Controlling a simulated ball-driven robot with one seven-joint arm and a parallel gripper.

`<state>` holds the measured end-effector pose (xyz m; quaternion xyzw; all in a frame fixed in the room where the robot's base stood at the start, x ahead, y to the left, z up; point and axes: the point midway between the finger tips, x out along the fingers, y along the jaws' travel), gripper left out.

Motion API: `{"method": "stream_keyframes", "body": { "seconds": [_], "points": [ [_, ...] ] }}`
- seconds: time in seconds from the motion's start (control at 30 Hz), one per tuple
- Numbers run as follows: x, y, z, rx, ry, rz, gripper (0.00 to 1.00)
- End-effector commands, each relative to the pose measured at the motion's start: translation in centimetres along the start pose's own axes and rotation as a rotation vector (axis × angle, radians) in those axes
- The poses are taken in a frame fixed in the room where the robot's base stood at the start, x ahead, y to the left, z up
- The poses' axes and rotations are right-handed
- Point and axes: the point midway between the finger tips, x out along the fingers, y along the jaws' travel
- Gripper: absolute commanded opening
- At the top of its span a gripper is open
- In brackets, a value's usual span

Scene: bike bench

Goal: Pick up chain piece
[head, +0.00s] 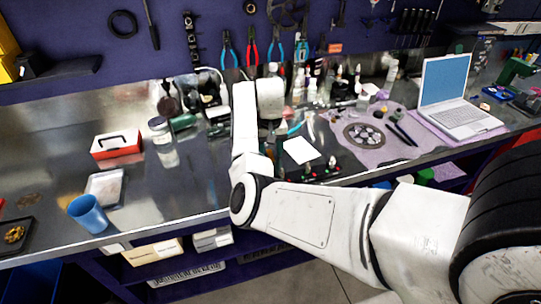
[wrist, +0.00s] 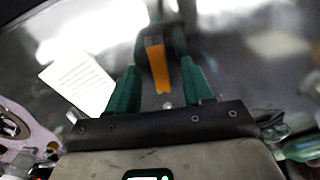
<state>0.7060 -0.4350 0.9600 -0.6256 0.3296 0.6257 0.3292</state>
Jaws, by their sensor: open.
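I cannot make out a chain piece for certain. A small gold-brown item (head: 15,234) lies in a dark tray (head: 27,246) at the far left of the bench in the head view; it is too small to tell if it is chain. My gripper (wrist: 160,78) has green fingers, which are apart in the wrist view. An orange and black object (wrist: 156,62) shows between and beyond them; I cannot tell whether they touch it. In the head view my own arm hides most of the gripper, above the middle of the bench.
A blue cup (head: 87,214), a red and white box (head: 117,145) and a glass jar (head: 163,143) stand on the left half. A white card (head: 301,150) lies near the front edge; it also shows in the wrist view (wrist: 77,83). A laptop (head: 455,100) stands at right.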

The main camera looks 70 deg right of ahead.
Motion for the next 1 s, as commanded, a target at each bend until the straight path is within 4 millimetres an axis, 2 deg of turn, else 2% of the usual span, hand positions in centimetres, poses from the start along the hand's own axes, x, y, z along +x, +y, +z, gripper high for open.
{"method": "stream_keyframes", "body": {
  "seconds": [0.1, 0.3, 0.83, 1.0],
  "points": [
    [0.70, 0.00, 0.04, 0.000, -0.001, -0.001, 0.51],
    [0.78, 0.00, 0.02, 0.000, 0.000, -0.001, 0.51],
    [0.74, 0.00, 0.01, 0.000, 0.000, -0.001, 0.01],
    [0.71, 0.00, 0.00, 0.000, 0.000, -0.001, 0.00]
  ]
}}
